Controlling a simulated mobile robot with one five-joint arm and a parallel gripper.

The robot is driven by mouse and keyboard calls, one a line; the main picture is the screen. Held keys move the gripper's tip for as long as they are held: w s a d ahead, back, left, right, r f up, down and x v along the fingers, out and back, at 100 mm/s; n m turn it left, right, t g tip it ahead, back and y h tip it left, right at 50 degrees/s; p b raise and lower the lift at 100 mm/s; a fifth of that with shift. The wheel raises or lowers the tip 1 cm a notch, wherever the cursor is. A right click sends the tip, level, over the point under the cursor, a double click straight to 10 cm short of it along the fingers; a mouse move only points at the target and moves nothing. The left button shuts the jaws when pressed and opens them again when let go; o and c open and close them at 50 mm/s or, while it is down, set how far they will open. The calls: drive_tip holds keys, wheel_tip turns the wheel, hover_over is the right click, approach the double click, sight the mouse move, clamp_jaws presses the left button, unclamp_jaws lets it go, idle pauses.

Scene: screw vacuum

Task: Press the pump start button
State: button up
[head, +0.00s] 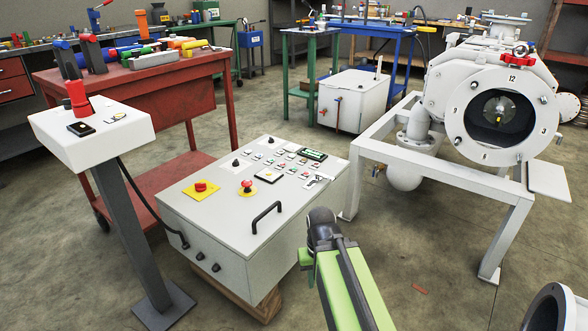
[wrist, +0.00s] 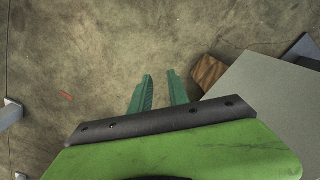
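The grey control cabinet (head: 225,228) stands left of centre with a sloping top panel. The labels are too small to read, so I cannot tell which is the pump start button. My gripper (wrist: 159,74) points down over bare floor, its two green fingers apart with nothing between them. The cabinet also shows at right in the wrist view (wrist: 270,90), beside my gripper.
A pedestal box (head: 90,130) with a red lever stands left, its cable running to the cabinet. A red tool cart (head: 130,95) is behind. A white vacuum chamber (head: 465,100) on a frame (head: 430,165) stands right. A wooden block (wrist: 208,72) lies under the cabinet.

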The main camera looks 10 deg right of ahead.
clamp_jaws()
idle(1.3)
